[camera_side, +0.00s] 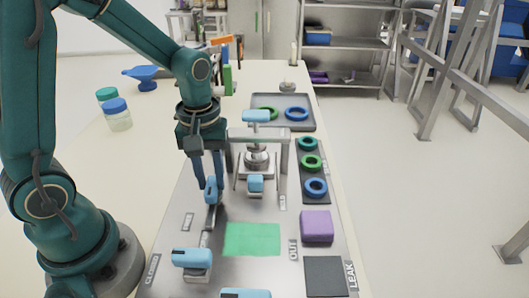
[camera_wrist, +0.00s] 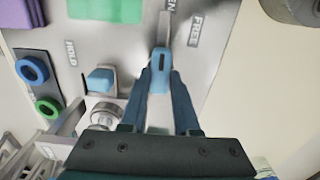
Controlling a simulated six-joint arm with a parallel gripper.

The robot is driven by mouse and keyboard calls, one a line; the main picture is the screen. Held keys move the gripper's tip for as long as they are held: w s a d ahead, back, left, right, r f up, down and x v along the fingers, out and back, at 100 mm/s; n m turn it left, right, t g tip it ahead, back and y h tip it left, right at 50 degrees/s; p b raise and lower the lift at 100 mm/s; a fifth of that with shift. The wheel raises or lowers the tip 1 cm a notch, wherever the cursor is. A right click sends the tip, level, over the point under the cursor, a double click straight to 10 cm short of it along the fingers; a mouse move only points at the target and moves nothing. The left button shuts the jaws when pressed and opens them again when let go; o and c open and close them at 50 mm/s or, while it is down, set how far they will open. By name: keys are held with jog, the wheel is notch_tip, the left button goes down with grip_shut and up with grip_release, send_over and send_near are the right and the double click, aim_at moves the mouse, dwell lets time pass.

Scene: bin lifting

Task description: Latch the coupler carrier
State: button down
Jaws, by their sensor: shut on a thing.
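My gripper (camera_side: 209,184) points down and is shut on a blue-handled lever (camera_side: 211,195) on the left of the metal work plate. A metal frame (camera_side: 285,148), perhaps the coupler carrier, stands right of my gripper. It has a blue knob (camera_side: 256,116) on top, a round metal fitting (camera_side: 257,160) inside and a blue block (camera_side: 256,184) in front. My arm partly hides the frame's left side.
Green patch (camera_side: 252,239), purple block (camera_side: 317,226) and dark square pad (camera_side: 326,276) lie nearer the camera. A second blue-handled lever (camera_side: 192,259) is by the CLOSED label. Ring trays (camera_side: 314,199) (camera_side: 265,100) lie right and behind.

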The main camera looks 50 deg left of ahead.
aim_at(211, 182)
jog(key=n, duration=0.8)
jog(key=shift+n, duration=0.3)
jog(key=n, duration=0.8)
jog(key=shift+n, duration=0.6)
jog(key=c, duration=0.6)
grip_release()
jog(key=shift+c, duration=0.2)
jog(key=shift+r, duration=2.6)
